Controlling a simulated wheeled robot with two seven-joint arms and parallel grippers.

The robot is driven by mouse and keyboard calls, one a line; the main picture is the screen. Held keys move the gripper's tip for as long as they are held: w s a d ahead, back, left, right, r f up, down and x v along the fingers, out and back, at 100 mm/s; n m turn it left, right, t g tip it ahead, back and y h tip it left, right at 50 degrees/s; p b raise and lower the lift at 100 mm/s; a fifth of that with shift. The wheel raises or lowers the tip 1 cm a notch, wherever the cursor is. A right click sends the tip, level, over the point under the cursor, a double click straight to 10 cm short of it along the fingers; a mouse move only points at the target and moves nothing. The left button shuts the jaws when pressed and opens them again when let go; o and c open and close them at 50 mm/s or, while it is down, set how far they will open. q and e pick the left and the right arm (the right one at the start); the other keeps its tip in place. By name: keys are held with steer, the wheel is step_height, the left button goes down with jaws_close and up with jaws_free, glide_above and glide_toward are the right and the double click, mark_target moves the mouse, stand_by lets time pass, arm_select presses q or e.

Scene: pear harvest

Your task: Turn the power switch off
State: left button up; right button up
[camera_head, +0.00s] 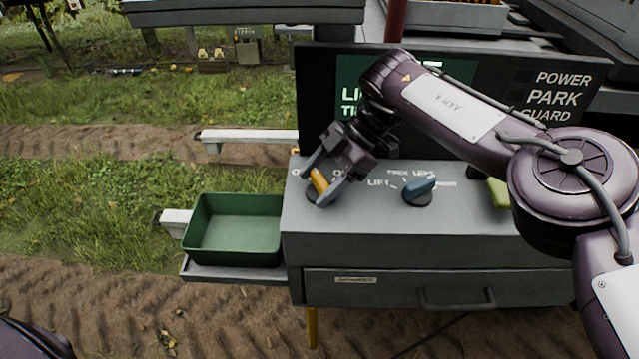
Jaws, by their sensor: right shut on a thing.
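The power switch (319,182) is a yellow-orange knob at the left end of the grey console top (350,222). My right gripper (322,184) reaches down from the upper right, and its two fingers are around the knob, shut on it. The fingers partly cover the knob and the white lettering beside it, so I cannot tell its exact setting. A dark purple piece at the bottom left corner may be part of my left arm; the left gripper is not in view.
A blue knob (419,187) stands right of the switch, and a yellow-green item (499,193) sits farther right, partly behind my arm. A dark sign panel (560,95) rises behind. A green tray (234,236) sits left of the console. A drawer handle (456,300) is on the front.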

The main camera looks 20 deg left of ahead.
steer(key=shift+n+g, duration=0.3)
steer(key=shift+n, duration=0.2)
stand_by(0.3)
steer(key=o, duration=1)
